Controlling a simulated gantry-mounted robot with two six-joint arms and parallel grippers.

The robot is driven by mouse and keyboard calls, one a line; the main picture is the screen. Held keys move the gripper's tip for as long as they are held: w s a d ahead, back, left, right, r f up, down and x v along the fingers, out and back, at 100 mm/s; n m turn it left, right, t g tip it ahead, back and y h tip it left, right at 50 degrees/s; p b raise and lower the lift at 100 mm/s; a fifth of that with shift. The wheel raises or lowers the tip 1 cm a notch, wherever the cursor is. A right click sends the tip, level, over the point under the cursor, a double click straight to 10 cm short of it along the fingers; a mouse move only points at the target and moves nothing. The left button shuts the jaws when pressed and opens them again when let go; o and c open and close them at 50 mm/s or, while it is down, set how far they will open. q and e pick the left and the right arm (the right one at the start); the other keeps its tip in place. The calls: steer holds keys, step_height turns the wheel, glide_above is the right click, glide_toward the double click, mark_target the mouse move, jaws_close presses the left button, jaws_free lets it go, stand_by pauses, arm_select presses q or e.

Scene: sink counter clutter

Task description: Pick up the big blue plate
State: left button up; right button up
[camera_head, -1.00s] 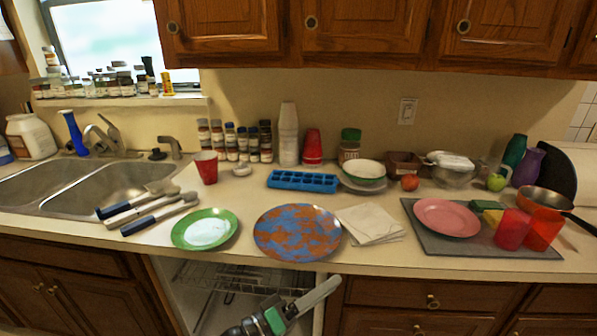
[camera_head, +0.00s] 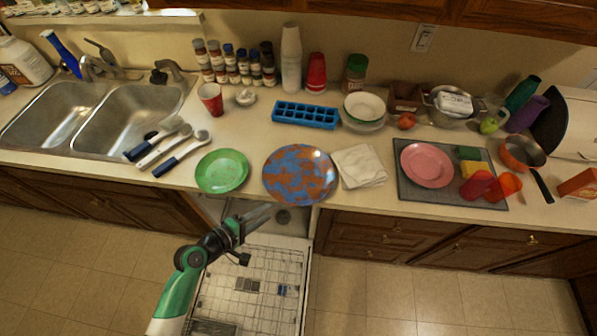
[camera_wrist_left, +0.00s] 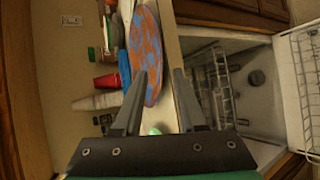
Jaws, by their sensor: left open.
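The big blue plate (camera_head: 300,174), blotched with orange-brown, lies on the counter near its front edge, between a green plate and white napkins. It also shows edge-on in the left wrist view (camera_wrist_left: 146,50). My left gripper (camera_head: 268,211) is open and empty, just in front of the counter edge and close to the plate's near left rim. In the left wrist view, the two fingers (camera_wrist_left: 160,74) are spread, with the counter edge between them and the plate beside the left finger. Contact with the plate cannot be told. My right gripper is not in view.
The green plate (camera_head: 221,171) is left of the blue plate, and napkins (camera_head: 359,166) are right. A blue ice tray (camera_head: 306,114) stands behind. Below the counter, an open dishwasher has its rack (camera_head: 262,285) pulled out under my arm.

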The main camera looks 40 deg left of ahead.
mark_target(286, 202)
arm_select(q)
steer(key=x, duration=0.4)
steer(key=b+x, duration=0.1)
steer(key=x, duration=0.4)
steer(key=shift+w+d+f, duration=0.2)
steer(key=shift+w+d, duration=0.05)
jaws_close()
stand_by(0.9)
steer(key=shift+r, duration=0.1)
